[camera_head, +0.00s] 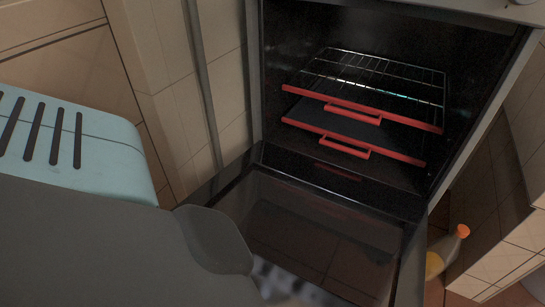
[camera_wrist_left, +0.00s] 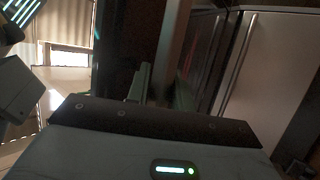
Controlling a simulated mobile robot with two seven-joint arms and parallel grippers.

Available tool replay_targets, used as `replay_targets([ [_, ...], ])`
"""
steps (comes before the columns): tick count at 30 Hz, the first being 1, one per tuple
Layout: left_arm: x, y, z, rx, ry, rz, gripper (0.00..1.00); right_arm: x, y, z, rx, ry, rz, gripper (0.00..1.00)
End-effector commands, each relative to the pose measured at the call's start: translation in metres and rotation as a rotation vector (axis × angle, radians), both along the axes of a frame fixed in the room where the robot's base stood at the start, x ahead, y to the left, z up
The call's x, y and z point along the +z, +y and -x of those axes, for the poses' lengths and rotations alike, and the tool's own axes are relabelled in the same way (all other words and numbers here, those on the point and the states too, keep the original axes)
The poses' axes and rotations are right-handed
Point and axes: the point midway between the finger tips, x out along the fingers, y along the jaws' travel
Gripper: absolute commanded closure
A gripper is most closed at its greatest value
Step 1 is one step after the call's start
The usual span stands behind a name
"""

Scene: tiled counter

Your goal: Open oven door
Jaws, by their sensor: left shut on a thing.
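The oven (camera_head: 355,40) stands open in the head view, with its dark inside and two red-fronted racks (camera_head: 365,108) showing. Its door (camera_head: 310,230) is swung down towards me, with the glass inner face up. The door's outer edge is out of frame or hidden by my grey left arm, which comes in from the left. My left gripper (camera_wrist_left: 158,88) shows in the left wrist view, its fingers close about a grey bar that seems part of the door, perhaps its handle. The grip itself is dark and partly hidden. My right gripper is not in view.
A yellow bottle with an orange cap (camera_head: 440,257) lies tilted on the floor right of the door. Tiled cabinet faces flank the oven on both sides. A pale cabinet door (camera_wrist_left: 268,75) shows at the right in the left wrist view.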

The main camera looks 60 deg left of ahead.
Motion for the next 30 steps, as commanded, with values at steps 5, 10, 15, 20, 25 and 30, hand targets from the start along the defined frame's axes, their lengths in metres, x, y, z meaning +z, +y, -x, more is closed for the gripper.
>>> replay_targets([
  [5,-0.023,-0.007,0.006,-0.012,0.004,-0.001,1.00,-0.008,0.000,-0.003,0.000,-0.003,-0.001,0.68],
  [10,-0.032,-0.007,0.006,-0.011,0.003,0.000,1.00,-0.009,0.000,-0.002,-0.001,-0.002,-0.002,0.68],
  [15,-0.034,-0.007,0.006,-0.011,0.003,-0.001,1.00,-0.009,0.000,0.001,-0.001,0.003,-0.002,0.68],
  [20,-0.034,-0.007,0.006,-0.011,0.003,-0.001,1.00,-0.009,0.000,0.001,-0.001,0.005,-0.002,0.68],
  [25,-0.034,-0.007,0.006,-0.011,0.004,0.000,0.71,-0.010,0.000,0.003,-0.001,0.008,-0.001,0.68],
  [30,-0.033,-0.006,0.005,-0.011,0.001,0.000,0.62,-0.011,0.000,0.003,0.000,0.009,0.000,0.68],
])
